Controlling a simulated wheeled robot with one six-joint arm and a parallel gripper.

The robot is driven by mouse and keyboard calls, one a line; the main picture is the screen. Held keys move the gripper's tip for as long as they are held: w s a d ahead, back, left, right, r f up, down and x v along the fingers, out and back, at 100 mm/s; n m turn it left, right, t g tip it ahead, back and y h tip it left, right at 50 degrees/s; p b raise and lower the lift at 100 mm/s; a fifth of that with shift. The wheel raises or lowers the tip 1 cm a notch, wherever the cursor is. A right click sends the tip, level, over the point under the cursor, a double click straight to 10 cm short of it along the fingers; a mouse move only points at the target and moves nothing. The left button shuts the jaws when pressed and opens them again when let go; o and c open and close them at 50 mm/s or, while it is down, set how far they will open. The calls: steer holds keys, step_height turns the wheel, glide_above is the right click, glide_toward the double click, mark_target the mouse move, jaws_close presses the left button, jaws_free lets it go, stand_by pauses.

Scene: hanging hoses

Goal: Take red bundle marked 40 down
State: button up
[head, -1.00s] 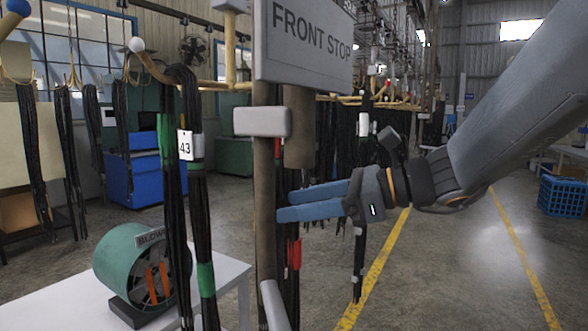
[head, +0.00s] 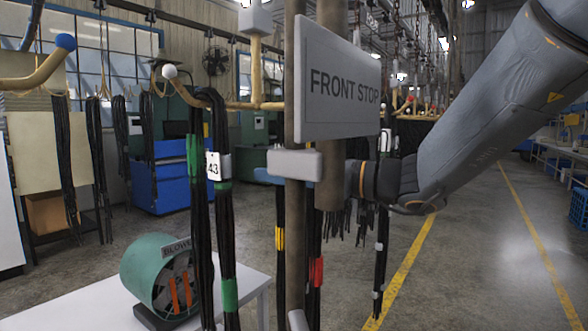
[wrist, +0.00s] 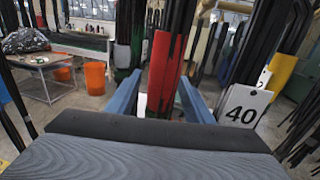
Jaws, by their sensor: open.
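A black hose bundle with a red band (wrist: 165,62) stands upright in the middle of the wrist view. My gripper (wrist: 160,82) is open, with one blue finger on each side of the red band in the picture. I cannot tell how deep the bundle sits between the fingers. A white tag marked 40 (wrist: 242,106) hangs just right of the right finger; what it is fixed to is unclear. In the head view the red band (head: 317,271) shows low beside the post. There my gripper is mostly hidden behind the post and sign; a blue fingertip (head: 268,176) shows at left.
The FRONT STOP sign (head: 340,84) and its post (head: 296,215) stand in front of my gripper. A bundle tagged 43 (head: 226,235) hangs to the left. A yellow-banded bundle (head: 280,238) hangs close by. A green blower (head: 158,275) sits on a white table (head: 245,283).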

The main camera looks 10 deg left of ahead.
steer(key=shift+a, duration=0.2)
steer(key=shift+c, duration=0.4)
jaws_close()
stand_by(1.8)
steer(key=shift+r, duration=0.1)
